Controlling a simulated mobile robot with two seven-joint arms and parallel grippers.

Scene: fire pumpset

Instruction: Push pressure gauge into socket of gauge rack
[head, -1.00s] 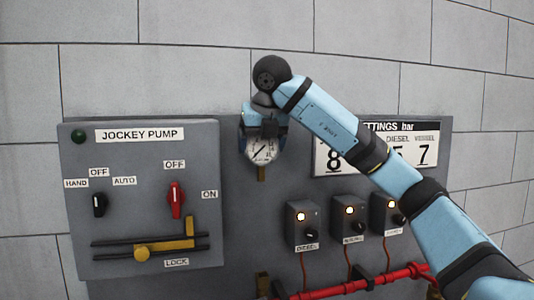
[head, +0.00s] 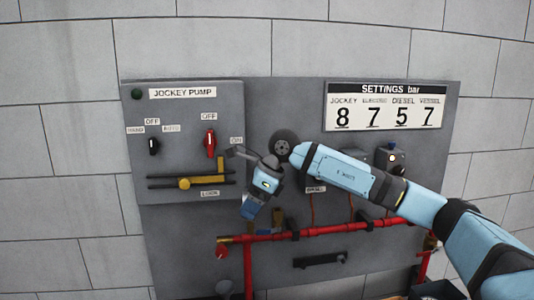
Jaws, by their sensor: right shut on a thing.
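My right gripper (head: 249,209) is in front of the grey panel, tilted downward left, just above the red pipe. It is shut on the pressure gauge, whose dial faced me earlier. Now the gauge's face and stem are hidden or too small to make out at the fingers. I cannot make out a gauge rack or its socket for certain; a dark horizontal bar (head: 320,260) sits below the pipe. My left gripper is not in view.
The jockey pump box (head: 190,125) with its switches and yellow latch is at the left. A settings board (head: 387,106) is at upper right. A red pipe (head: 320,231) crosses below the gripper. My right arm partly covers the small control boxes (head: 391,159).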

